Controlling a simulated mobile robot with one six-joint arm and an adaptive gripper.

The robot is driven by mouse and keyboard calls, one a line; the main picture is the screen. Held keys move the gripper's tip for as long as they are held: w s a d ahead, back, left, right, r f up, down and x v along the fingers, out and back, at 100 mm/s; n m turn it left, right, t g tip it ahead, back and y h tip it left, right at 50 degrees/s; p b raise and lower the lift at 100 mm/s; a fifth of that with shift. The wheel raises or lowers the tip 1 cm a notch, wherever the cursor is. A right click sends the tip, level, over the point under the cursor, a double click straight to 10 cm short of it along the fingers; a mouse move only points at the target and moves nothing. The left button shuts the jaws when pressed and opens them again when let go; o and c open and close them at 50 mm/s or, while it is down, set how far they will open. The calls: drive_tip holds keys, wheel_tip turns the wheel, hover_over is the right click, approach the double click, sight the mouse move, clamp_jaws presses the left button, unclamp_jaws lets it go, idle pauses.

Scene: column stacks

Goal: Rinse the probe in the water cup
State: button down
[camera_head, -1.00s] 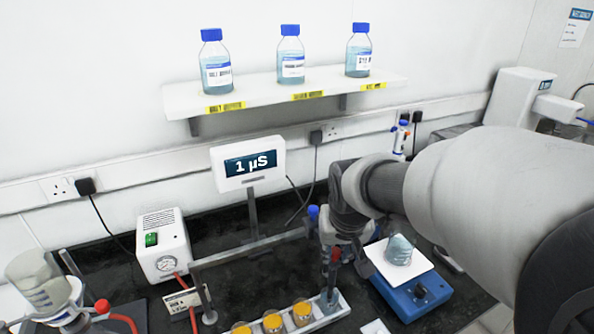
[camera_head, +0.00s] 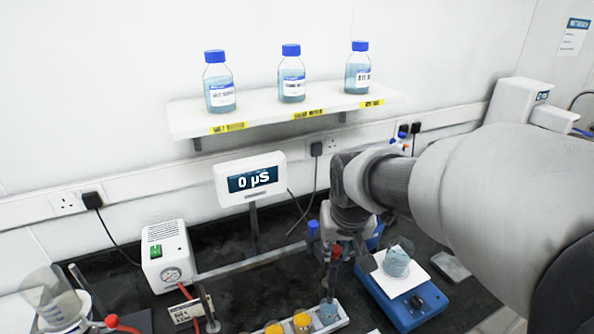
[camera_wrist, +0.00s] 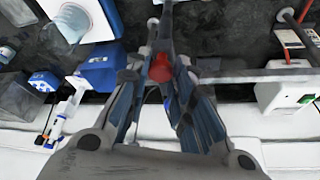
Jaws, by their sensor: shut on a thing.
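My gripper (camera_head: 340,240) points down and is shut on the red-topped probe (camera_head: 335,254), which hangs roughly upright. In the wrist view the probe's red top (camera_wrist: 160,67) shows between the fingers. A cup with bluish liquid (camera_head: 328,313), probably the water cup, stands at the right end of the white rack, below the probe. The probe's thin lower end is over this cup in the picture. I cannot tell whether its tip is inside or above the rim. The meter screen (camera_head: 252,180) reads 0 µS.
Cups of orange liquid (camera_head: 302,322) stand left in the rack. A beaker (camera_head: 397,262) stands on a blue stirrer (camera_head: 415,305) at right. A grey horizontal bar (camera_head: 250,262) and a white pump box (camera_head: 168,256) lie to the left. A shelf (camera_head: 280,113) holds three bottles.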

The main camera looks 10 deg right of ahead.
drive_tip(key=shift+w+r, duration=0.2)
drive_tip(key=shift+r, duration=0.25)
drive_tip(key=c, duration=1.6)
unclamp_jaws()
drive_tip(key=shift+s, duration=0.15)
drive_tip(key=shift+o, duration=1)
drive_tip(key=v, duration=1.2)
drive_tip(key=shift+s, duration=0.1)
drive_tip(key=s+f, duration=0.4)
drive_tip(key=s, duration=0.4)
drive_tip(key=s+f+b, duration=0.1)
drive_tip(key=s+f, duration=0.4)
drive_tip(key=s, duration=0.4)
drive_tip(key=shift+s+d+f+n, duration=0.15)
drive_tip(key=shift+d+f+n, duration=0.15)
drive_tip(key=shift+d+n, duration=0.1)
